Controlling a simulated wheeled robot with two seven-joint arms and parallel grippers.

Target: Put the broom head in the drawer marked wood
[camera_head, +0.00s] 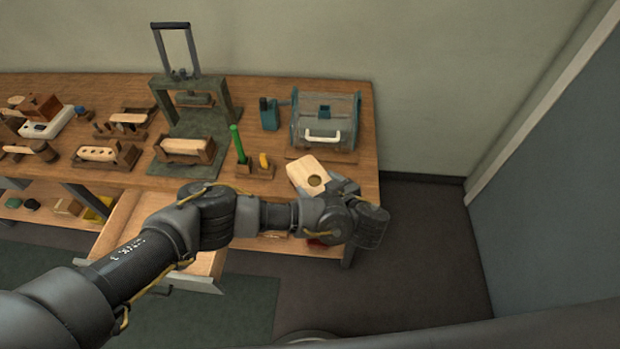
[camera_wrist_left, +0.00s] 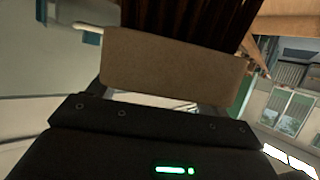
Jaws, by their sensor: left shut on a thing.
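The broom head (camera_head: 308,176) is a pale wooden block with a round dark hole, near the right front corner of the bench. In the left wrist view the broom head's block (camera_wrist_left: 170,70) fills the upper middle, with dark brown bristles (camera_wrist_left: 190,18) beyond it. My left gripper (camera_head: 335,190) is shut on the broom head; its fingers are mostly hidden by the wrist. An open, pale wooden drawer (camera_head: 122,218) juts out below the bench's front, partly hidden behind my left forearm. I cannot read a marking on it. My right gripper is not in view.
The wooden bench (camera_head: 262,100) carries a dark green press (camera_head: 192,108), a clear-sided machine with a white handle (camera_head: 325,122), a green-handled tool (camera_head: 238,142) and several block fixtures. A lower shelf shows at left. Open floor (camera_head: 430,240) lies right of the bench.

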